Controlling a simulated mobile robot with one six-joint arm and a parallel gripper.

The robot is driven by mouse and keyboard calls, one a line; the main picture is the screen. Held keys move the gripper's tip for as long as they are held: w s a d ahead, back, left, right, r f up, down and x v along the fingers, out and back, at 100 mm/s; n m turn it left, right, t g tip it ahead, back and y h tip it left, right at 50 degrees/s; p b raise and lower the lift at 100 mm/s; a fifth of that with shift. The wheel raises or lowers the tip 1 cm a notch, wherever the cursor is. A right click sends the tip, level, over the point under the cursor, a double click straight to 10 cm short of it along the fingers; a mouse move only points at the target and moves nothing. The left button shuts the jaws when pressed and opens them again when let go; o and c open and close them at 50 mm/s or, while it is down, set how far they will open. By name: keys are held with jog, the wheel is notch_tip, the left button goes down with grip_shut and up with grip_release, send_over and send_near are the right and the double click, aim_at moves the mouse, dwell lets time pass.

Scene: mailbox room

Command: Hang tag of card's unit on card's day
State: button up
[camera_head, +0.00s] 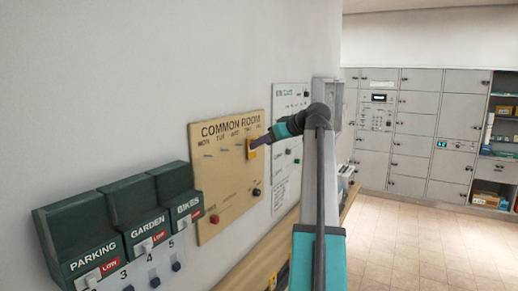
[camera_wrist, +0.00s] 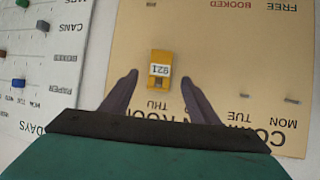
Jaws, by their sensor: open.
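A yellow tag (camera_wrist: 160,70) with a white number label hangs on the COMMON ROOM board (camera_wrist: 225,50), in line with the THU heading. The wrist view is upside down, and the label seems to read 126. The tag also shows in the head view (camera_head: 251,152) on the board (camera_head: 222,190). My gripper (camera_wrist: 160,80) is open, its two dark fingers at either side of the tag with gaps. It also shows in the head view (camera_head: 266,139) at the board's upper right. No card is readable in these frames.
Green PARKING, GARDEN and BIKES boxes (camera_head: 120,225) are left of the board. A white board (camera_head: 290,130) with coloured knobs hangs to its right, and a wooden ledge (camera_head: 250,272) runs below. Grey lockers (camera_head: 415,125) stand at the back; the tiled floor at right is clear.

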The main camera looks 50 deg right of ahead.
jog(key=b+v, duration=0.2)
jog(key=v, duration=0.7)
jog(key=shift+s, duration=0.25)
